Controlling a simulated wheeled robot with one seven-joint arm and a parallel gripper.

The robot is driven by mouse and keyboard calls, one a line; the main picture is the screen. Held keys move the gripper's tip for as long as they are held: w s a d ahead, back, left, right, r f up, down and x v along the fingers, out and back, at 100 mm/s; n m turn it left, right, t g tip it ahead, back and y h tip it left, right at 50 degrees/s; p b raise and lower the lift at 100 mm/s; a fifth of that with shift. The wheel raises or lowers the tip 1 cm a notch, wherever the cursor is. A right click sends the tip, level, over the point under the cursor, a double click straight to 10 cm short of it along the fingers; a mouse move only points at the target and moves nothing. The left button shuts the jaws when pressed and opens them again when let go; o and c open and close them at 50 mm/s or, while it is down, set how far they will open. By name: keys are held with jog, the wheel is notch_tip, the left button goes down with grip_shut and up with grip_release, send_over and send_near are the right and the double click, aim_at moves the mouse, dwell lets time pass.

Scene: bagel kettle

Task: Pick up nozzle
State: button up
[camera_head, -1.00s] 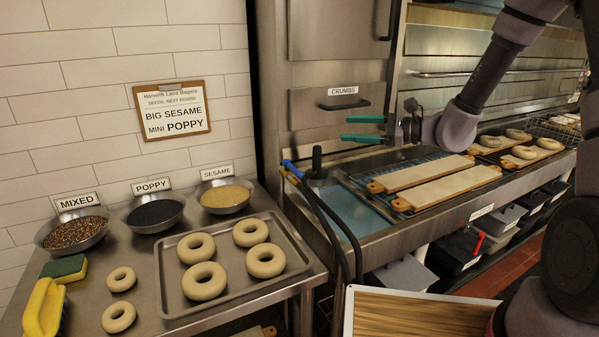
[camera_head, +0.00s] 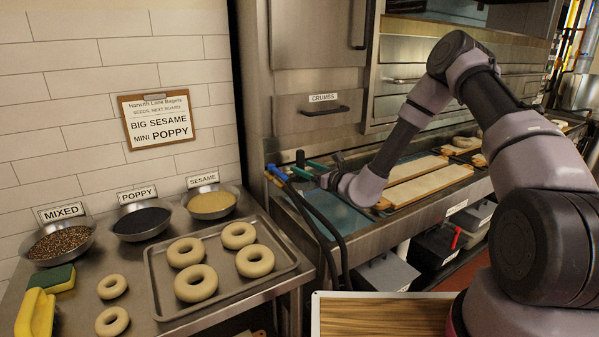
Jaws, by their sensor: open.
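A blue-tipped piece (camera_head: 276,172), which looks like the nozzle, sits at the top of dark hoses at the left end of the steel counter. A black upright knob-like part (camera_head: 300,158) stands just beside it.
The dark hoses (camera_head: 322,225) hang over the counter's front edge. Two long boards (camera_head: 428,186) lie right of my gripper. A bagel tray (camera_head: 157,283) and seed bowls (camera_head: 212,204) stand at left. A wooden-topped board (camera_head: 385,315) is at the bottom.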

jog(key=shift+x, duration=2.7)
jog(key=shift+s+f, duration=0.1)
grip_shut()
